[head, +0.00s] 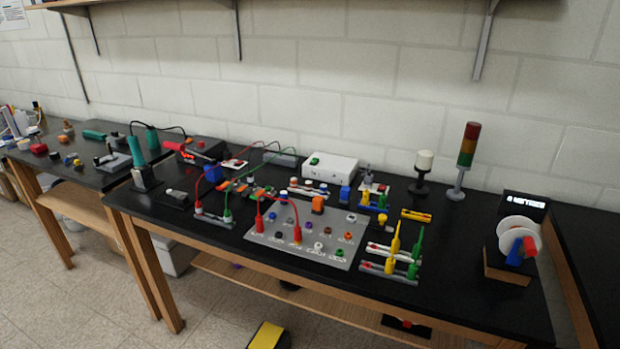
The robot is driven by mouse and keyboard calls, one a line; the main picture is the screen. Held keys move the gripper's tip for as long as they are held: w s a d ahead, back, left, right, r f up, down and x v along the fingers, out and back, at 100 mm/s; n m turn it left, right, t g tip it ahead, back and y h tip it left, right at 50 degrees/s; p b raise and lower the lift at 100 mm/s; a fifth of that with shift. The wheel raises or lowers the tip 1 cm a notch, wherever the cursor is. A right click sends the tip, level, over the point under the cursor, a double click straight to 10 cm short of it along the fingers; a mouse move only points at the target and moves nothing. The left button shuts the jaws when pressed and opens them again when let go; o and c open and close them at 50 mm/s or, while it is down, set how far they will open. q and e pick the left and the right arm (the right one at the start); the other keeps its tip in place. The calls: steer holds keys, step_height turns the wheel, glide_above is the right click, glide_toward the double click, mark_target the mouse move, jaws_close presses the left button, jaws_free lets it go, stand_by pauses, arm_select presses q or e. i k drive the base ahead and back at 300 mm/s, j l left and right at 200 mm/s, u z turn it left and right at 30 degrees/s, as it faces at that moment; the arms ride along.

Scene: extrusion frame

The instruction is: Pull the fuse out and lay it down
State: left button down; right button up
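I cannot single out the fuse at this distance; the parts on the bench are small. A grey panel (285,238) with several coloured jacks lies at the middle of the black bench. Red plugs (260,225) with a looping red lead stand at its left end. Small rails with coloured parts lie around it, one with yellow probes (392,250) and green probes (415,255) standing at the right. Neither of my grippers is in view.
A white box (330,168) stands behind the panel near the wall. A signal tower (465,155) and a spool stand (517,245) are at the right. A soldering iron in its stand (140,165) is at the left. Bare bench top lies front right.

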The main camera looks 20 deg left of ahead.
mark_target(284, 194)
steer(key=i+j, duration=0.15)
steer(key=i, duration=0.2)
steer(key=i+j, duration=0.2)
steer(key=i, duration=0.15)
steer(key=i+j, duration=0.15)
steer(key=i, duration=0.25)
